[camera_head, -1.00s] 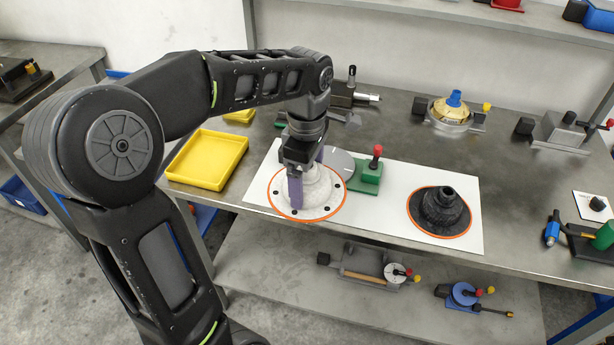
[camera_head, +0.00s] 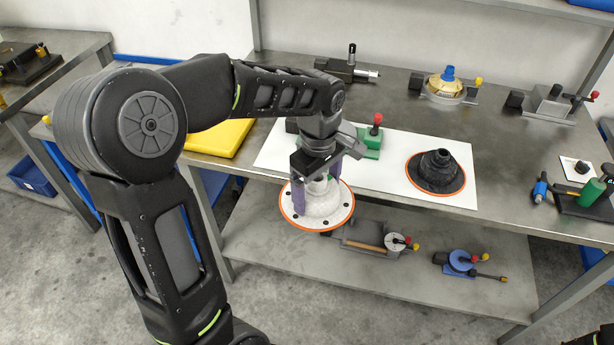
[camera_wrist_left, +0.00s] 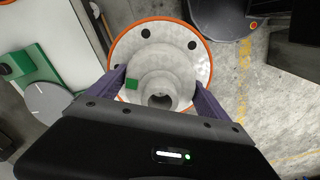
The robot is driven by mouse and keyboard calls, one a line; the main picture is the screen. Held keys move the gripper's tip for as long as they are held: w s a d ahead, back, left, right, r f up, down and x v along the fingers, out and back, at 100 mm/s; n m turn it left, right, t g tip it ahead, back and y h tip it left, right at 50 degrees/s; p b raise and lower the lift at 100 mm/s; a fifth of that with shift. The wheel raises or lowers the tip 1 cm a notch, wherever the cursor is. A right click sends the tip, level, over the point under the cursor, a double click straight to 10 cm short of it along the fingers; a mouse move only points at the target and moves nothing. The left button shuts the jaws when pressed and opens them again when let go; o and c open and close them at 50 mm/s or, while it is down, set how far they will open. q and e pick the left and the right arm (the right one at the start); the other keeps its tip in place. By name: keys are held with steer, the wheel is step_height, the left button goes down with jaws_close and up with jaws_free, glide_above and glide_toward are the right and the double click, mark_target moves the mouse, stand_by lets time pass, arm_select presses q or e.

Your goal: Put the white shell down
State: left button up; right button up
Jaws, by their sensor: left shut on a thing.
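The white shell (camera_head: 322,208) is a pale stepped cone with a wide round flange, an orange rim and dark holes. My left gripper (camera_head: 316,188) is shut on its neck, with one purple finger on each side. The shell hangs in the air in front of the bench's front edge, its flange roughly level. In the left wrist view the shell (camera_wrist_left: 150,70) sits between the fingers (camera_wrist_left: 160,92), with a small green square on it and concrete floor beyond. A black shell (camera_head: 437,170) with an orange rim stands on the white mat (camera_head: 388,180).
A green fixture with a red knob (camera_head: 372,140) stands at the mat's back edge. A yellow tray (camera_head: 220,138) lies left, partly behind my arm. A lower shelf (camera_head: 270,235) carries tools below the shell. The mat between fixture and black shell is clear.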

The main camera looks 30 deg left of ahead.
arm_select(q)
steer(key=w+d+f+m, duration=0.2)
steer(key=d+f+m, duration=0.2)
steer(key=f+m, duration=0.4)
steer(key=w+d+f+m, duration=0.3)
steer(key=d+f+m, duration=0.2)
steer(key=f+m, duration=0.3)
steer(key=shift+d+f, duration=0.3)
steer(key=shift+f, duration=0.5)
